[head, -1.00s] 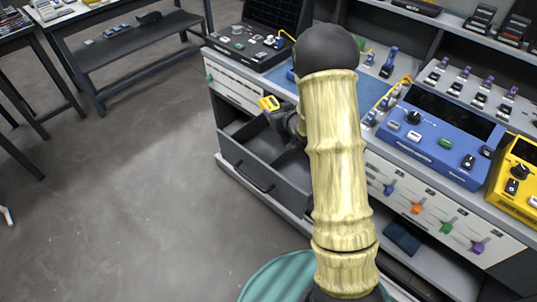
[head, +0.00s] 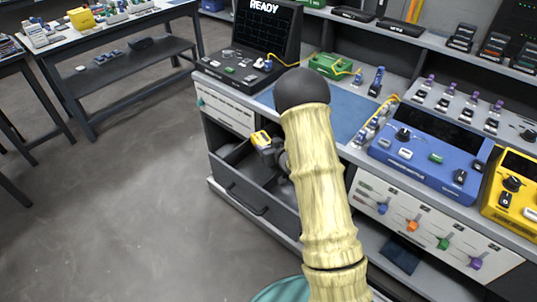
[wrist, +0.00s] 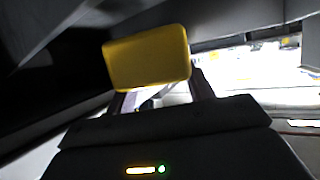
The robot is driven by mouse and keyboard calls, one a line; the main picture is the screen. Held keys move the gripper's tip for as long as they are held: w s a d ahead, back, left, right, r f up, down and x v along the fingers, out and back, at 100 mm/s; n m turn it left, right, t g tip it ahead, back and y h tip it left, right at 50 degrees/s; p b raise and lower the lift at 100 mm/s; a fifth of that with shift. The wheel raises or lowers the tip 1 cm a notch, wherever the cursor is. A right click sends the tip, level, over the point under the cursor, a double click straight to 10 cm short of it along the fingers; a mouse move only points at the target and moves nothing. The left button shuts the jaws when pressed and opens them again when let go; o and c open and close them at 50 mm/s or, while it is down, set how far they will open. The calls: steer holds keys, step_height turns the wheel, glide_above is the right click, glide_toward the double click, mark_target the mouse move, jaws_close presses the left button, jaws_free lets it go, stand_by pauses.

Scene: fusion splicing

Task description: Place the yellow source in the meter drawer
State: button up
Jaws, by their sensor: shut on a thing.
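The yellow source (wrist: 147,58) is a small yellow block held between the fingers of my gripper (wrist: 158,97) in the wrist view. In the head view the yellow source (head: 261,138) shows at the tip of my gripper (head: 268,149), over the open grey drawer (head: 246,194). The drawer is pulled out under the bench and has a dark handle on its front. My arm hides the right part of the drawer. I cannot tell whether the source touches the drawer.
The bench (head: 262,97) stands above the drawer. It carries a splicer with a READY screen (head: 268,28), a green box (head: 331,65), a blue meter (head: 428,147) and a yellow meter (head: 512,190). The floor (head: 140,210) at left is clear.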

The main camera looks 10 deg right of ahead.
steer(key=shift+f, duration=1.9)
steer(key=shift+f+b, duration=0.55)
steer(key=shift+b, duration=0.25)
steer(key=o, duration=1.1)
steer(key=shift+o, duration=0.2)
steer(key=shift+r, duration=0.1)
steer(key=shift+r+p, duration=0.55)
steer(key=shift+p, duration=0.05)
steer(key=v, duration=1.2)
